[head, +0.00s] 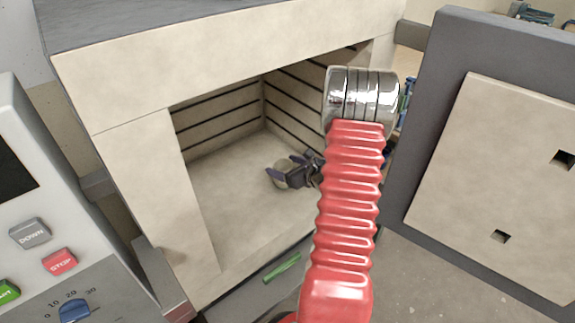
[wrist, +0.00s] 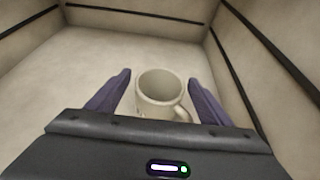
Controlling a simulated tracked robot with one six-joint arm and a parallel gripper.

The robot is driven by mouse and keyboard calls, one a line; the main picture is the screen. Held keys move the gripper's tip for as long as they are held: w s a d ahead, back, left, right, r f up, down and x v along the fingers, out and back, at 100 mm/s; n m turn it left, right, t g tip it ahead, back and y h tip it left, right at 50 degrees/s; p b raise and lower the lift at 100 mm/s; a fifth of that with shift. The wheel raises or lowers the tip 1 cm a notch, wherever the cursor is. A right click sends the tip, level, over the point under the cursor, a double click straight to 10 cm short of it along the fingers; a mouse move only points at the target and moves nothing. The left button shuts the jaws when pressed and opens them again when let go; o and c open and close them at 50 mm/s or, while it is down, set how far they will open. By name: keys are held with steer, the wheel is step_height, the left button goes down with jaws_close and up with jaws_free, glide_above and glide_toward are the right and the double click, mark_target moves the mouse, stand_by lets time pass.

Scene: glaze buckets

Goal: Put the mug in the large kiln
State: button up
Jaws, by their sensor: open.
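The large kiln (head: 227,64) stands open, and my arm reaches into its chamber. The cream mug (wrist: 160,92) stands upright on the kiln floor (wrist: 75,75) in the wrist view, its handle toward the lower right. In the head view the mug (head: 281,181) shows only in part behind my gripper. My gripper (wrist: 163,82) is open, with one purple finger on each side of the mug and gaps between them and it. The gripper also shows in the head view (head: 291,166) inside the chamber.
The kiln door (head: 480,180) is swung open at the right. A control panel (head: 45,240) with buttons and a dial stands at the left. The chamber walls with dark grooves (wrist: 265,50) rise close on the right in the wrist view. Floor behind and left of the mug is clear.

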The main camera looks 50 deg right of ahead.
steer(key=v, duration=1.2)
stand_by(0.7)
